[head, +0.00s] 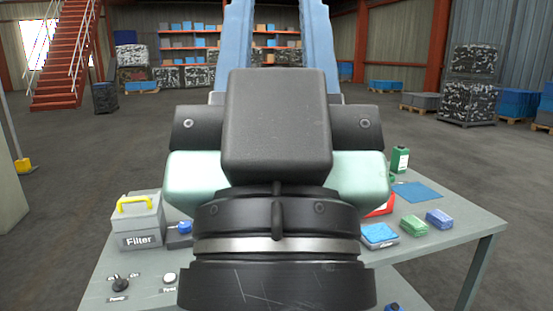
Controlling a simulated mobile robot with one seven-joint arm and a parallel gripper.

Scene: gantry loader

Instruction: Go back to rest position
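My arm's end, a dark block above a black ringed wrist with a silver band, fills the middle of the head view. My gripper (276,125) is seen from behind. Pale green parts stick out on both sides of it. Its fingertips are hidden, so I cannot tell whether it is open or shut or holds anything. It stands in front of a grey-green table (455,240) and hides the table's middle.
On the table's left are a grey Filter box (140,222) with a yellow handle and a black knob (121,284). On its right are a blue box (379,235), a green block (413,226), a blue block (439,219), a green bottle (400,160) and a blue mat (417,192).

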